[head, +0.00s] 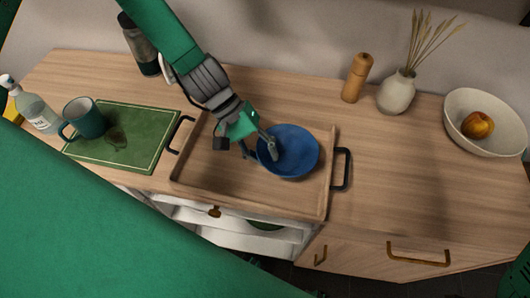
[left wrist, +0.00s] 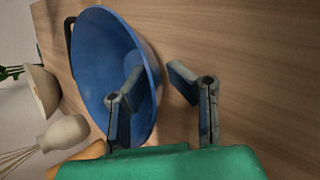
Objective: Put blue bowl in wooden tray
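The blue bowl (head: 295,150) is within the outline of the wooden tray (head: 215,165), at its right part near the right handle. It looks upright; I cannot tell for sure whether it touches the tray floor. My left gripper (head: 260,150) is at the bowl's left rim, pointing down. In the left wrist view, one finger is inside the bowl (left wrist: 105,60) and the other is outside its wall, with a gap between the fingertips (left wrist: 158,82) and the rim. The gripper is open. My right gripper is not in view.
A green board (head: 140,150) with a teal mug (head: 88,120) and a bottle (head: 36,110) are left of the tray. A dark flask (head: 140,45) stands behind. A wooden mill (head: 356,78), a vase (head: 396,93) and a white bowl with fruit (head: 460,105) are at right.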

